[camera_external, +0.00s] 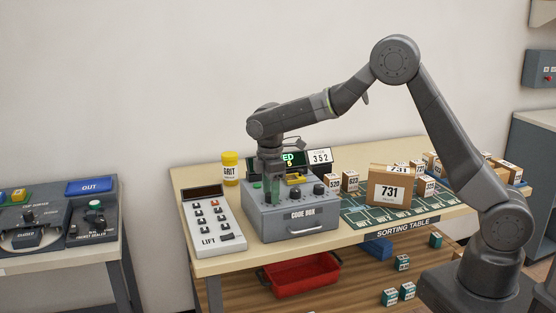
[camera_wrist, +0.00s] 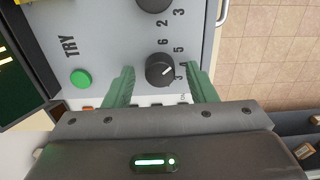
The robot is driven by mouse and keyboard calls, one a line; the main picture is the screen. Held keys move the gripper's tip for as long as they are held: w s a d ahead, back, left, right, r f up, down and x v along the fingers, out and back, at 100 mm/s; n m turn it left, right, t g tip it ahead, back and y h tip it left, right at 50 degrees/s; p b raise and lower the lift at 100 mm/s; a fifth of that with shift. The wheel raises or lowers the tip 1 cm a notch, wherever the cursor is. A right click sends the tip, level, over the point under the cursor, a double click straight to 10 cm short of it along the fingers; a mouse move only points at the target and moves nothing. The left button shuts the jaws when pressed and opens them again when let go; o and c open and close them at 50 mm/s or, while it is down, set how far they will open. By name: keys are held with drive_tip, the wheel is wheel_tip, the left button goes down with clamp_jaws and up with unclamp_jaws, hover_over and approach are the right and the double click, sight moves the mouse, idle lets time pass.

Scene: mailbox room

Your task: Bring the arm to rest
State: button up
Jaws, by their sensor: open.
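My arm reaches from its base at the right over the sorting table in the external view, bent at the elbow, with the wrist pointing down. My gripper (camera_external: 272,190) is at the left part of the grey code box (camera_external: 305,226). In the wrist view my gripper (camera_wrist: 160,67) is open. Its two green fingers stand on either side of a black dial (camera_wrist: 160,71) with a white pointer mark, with a gap visible on each side. A green TRY button (camera_wrist: 81,78) and part of another black dial (camera_wrist: 153,4) show on the same face.
A LIFT keypad panel (camera_external: 212,226) stands left of the code box, a yellow GRIT jar (camera_external: 230,169) behind it. A 731 parcel (camera_external: 391,188) and several small boxes stand to the right. A red tray (camera_external: 300,275) is below. The wall space above is clear.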

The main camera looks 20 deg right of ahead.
drive_tip(key=m, duration=0.3)
drive_tip(key=shift+m, duration=0.4)
drive_tip(key=m, duration=0.7)
drive_tip(key=shift+m+p, duration=0.35)
drive_tip(key=shift+m, duration=1.85)
drive_tip(key=n, duration=0.3)
drive_tip(key=shift+n, duration=0.4)
drive_tip(key=n, duration=0.3)
drive_tip(key=shift+n, duration=1.5)
